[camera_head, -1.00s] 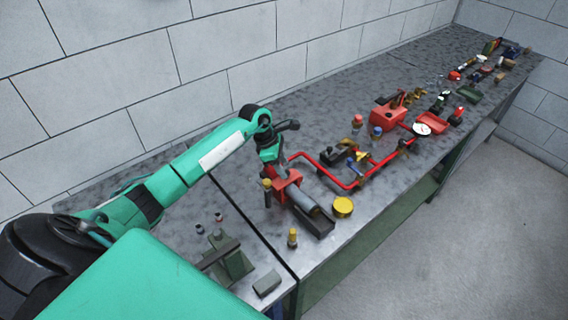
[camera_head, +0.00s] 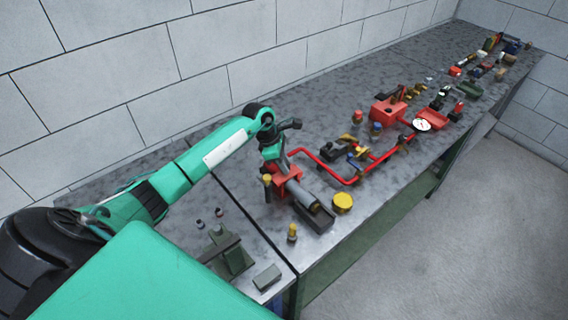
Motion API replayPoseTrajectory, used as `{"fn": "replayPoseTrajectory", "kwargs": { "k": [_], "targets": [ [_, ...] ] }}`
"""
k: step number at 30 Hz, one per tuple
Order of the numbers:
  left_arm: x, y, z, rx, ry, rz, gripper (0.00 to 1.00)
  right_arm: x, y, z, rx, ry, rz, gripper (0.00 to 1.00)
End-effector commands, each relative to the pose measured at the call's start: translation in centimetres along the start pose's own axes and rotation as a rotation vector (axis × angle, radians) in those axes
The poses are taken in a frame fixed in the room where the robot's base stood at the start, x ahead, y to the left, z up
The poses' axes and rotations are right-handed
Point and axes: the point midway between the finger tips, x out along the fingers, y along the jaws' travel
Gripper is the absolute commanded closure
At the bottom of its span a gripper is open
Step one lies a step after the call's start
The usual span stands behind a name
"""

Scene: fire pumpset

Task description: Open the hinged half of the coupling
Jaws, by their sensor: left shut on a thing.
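The coupling (camera_head: 287,183) is a small red part at the near end of the bench, beside a grey cylinder (camera_head: 303,193) on a dark block. My left gripper (camera_head: 281,167) points down at the red part from above and behind. Its jaws are shut on the coupling's hinged half; the fingertips are small and partly hidden against the red, so the exact contact and opening angle cannot be told. My right gripper is not in view.
A red pipe (camera_head: 335,178) runs right from the coupling. A yellow disc (camera_head: 342,202) and a brass fitting (camera_head: 292,233) stand near the front edge. A green vise-like fixture (camera_head: 232,258) is nearer. Red pump parts (camera_head: 388,112) stand farther along. The wall is behind.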

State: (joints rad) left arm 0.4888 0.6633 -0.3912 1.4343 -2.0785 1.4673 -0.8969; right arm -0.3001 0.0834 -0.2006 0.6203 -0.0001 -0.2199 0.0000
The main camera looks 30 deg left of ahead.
Motion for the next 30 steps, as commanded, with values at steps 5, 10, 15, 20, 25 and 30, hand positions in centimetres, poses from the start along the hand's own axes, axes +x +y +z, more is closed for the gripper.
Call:
{"fn": "replayPoseTrajectory", "kwargs": {
  "k": [5,10,15,20,25,30],
  "targets": [
    [0.0,0.4,0.3,-0.012,0.035,-0.03,1.0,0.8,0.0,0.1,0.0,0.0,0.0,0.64],
    [-0.1,0.9,1.0,-0.034,0.096,-0.086,1.0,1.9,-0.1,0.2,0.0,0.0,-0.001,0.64],
    [-0.1,1.6,1.7,-0.065,0.173,-0.157,1.0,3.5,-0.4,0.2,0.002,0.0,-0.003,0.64],
    [-0.1,2.3,2.4,-0.093,0.246,-0.224,1.0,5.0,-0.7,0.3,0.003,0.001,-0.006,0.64],
    [0.0,2.9,3.1,-0.119,0.314,-0.288,1.0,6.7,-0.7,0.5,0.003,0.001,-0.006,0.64],
    [0.1,3.3,3.6,-0.141,0.369,-0.34,1.0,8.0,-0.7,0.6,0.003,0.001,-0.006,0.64]
  ]
}}
